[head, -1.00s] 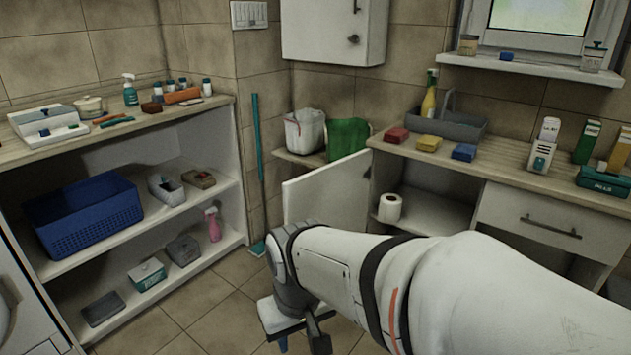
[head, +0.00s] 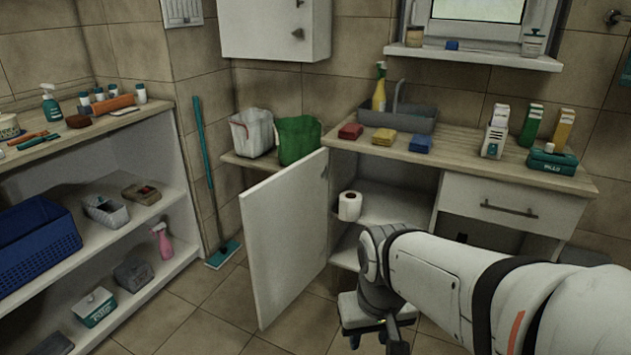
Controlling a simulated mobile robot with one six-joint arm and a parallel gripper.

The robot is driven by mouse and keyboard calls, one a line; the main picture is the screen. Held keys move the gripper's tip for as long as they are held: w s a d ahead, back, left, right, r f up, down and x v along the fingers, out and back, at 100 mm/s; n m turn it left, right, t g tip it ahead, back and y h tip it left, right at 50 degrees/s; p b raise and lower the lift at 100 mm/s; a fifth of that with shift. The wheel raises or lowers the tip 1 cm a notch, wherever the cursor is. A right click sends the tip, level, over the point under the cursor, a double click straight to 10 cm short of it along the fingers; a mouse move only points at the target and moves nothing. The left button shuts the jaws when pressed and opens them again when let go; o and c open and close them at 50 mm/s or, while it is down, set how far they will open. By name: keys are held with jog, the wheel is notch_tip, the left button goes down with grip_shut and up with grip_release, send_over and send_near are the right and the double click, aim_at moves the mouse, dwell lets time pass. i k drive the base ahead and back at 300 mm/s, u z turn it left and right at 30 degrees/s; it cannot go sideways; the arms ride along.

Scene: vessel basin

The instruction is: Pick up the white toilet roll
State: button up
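The white toilet roll (head: 350,206) stands upright on the upper shelf of the open cabinet (head: 395,206) under the counter, close to the shelf's front left edge. The cabinet door (head: 284,238) is swung open to the left of it. My gripper (head: 378,338) hangs low in front of the cabinet, below and a little right of the roll, and apart from it. The arm's wrist hides part of the lower shelf. The gripper is partly shown and dark, and whether its fingers are open or shut is unclear.
The open door juts out over the floor to the left of my arm. A white shelf unit (head: 150,226) stands at the left.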

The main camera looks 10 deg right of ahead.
aim_at(350, 201)
jog(key=u, duration=0.05)
jog(key=i, duration=1.5)
jog(key=z, duration=0.1)
